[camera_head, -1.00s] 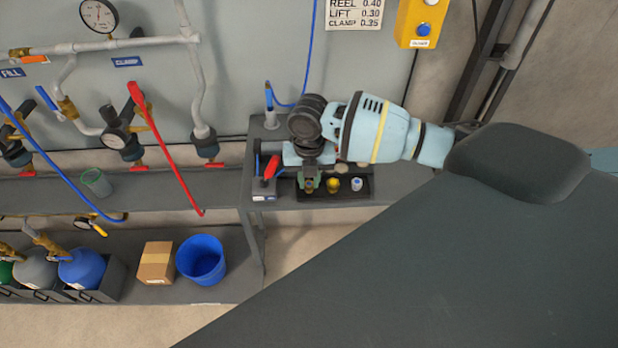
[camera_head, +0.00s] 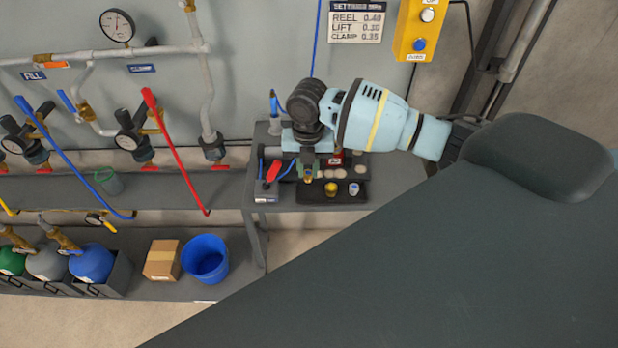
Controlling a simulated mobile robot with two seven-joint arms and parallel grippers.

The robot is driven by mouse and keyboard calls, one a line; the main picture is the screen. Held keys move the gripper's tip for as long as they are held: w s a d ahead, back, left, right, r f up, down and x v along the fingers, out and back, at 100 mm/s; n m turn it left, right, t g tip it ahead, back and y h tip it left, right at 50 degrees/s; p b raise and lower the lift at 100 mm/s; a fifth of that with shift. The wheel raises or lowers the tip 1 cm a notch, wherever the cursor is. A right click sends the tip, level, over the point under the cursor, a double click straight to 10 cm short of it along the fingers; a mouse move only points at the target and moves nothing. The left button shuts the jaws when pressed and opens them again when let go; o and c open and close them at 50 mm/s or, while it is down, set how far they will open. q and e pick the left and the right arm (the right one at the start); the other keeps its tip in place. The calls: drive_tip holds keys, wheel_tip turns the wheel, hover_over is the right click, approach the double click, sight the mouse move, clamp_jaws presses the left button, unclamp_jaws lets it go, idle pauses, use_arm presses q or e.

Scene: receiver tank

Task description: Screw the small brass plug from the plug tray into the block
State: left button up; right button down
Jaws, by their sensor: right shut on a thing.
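The plug tray (camera_head: 312,194) is a dark tray on the small bench under my right arm. A larger yellow brass plug (camera_head: 331,188) and a silver-white plug (camera_head: 354,188) stand in the tray. I cannot make out the block for sure; my arm and gripper cover part of the bench behind the tray. My left gripper is not in view.
A small grey holder (camera_head: 266,193) with a red-handled tool (camera_head: 272,171) stands left of the tray. A blue bucket (camera_head: 205,259) and a cardboard box (camera_head: 162,260) stand on the lower shelf. Hoses and valves line the wall.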

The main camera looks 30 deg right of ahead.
drive_tip(key=shift+s+a+r+m, duration=0.25)
drive_tip(key=shift+a+r+m, duration=0.3)
drive_tip(key=shift+m, duration=0.55)
drive_tip(key=s+a+r+m, duration=0.3)
drive_tip(key=s+r+m, duration=0.1)
drive_tip(key=m, duration=0.9)
drive_tip(key=s+a+r+m, duration=0.4)
drive_tip(key=s+m, duration=0.1)
drive_tip(key=m, duration=0.9)
drive_tip(key=shift+s+r, duration=0.25)
drive_tip(key=shift+s, duration=0.15)
